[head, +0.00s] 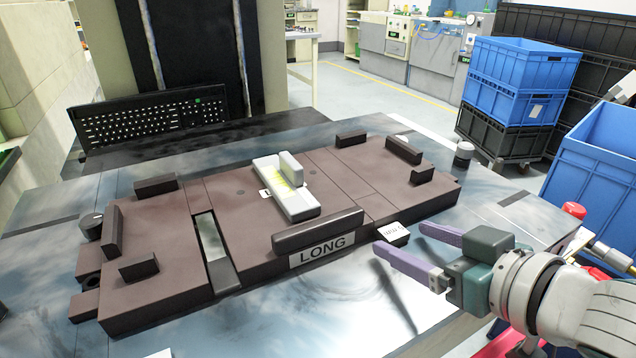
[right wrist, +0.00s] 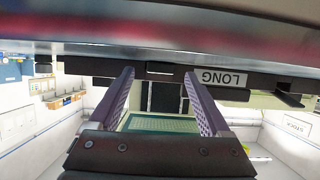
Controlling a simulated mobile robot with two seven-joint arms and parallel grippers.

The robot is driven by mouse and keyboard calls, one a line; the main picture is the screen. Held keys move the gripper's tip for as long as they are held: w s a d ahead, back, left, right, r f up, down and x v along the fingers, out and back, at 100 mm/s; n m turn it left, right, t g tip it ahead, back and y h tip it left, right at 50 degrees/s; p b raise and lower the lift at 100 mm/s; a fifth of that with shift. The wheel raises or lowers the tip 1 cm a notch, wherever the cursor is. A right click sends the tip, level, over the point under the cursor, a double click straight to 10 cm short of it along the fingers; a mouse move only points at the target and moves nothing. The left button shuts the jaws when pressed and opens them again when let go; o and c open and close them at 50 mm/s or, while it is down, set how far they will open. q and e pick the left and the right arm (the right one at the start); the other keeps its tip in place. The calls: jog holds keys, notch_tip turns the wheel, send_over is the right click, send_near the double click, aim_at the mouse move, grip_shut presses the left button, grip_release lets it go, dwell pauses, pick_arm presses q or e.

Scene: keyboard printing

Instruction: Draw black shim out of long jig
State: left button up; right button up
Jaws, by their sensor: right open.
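The long jig (head: 150,215) is a wide brown plate lying on the table, with a LONG label (head: 322,249) on its front edge. A small dark tab with a white printed top (head: 394,234) sticks out at the front edge, right of that label. It looks like the end of the black shim; the rest is hidden. My right gripper (head: 430,252) is open and empty, just in front of the tab and apart from it. In the right wrist view the jig appears upside down, with the tab (right wrist: 160,68) between and beyond the open fingers (right wrist: 163,80). My left gripper is out of view.
A white piece with a yellow-green strip (head: 290,198) sits on the jig. A long dark bar (head: 318,232) and several dark blocks stand along its edges. A keyboard (head: 150,118) is behind. Blue crates (head: 520,70) stand at right. The front table is clear.

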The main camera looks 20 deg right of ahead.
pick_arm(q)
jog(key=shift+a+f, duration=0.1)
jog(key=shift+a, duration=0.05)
pick_arm(e)
jog(key=shift+w+f, duration=0.15)
jog(key=shift+w, duration=0.2)
jog(key=shift+c, duration=0.3)
jog(key=shift+a, duration=0.1)
jog(key=c, duration=0.9)
grip_shut()
jog(key=shift+o, duration=1.2)
grip_release()
grip_shut()
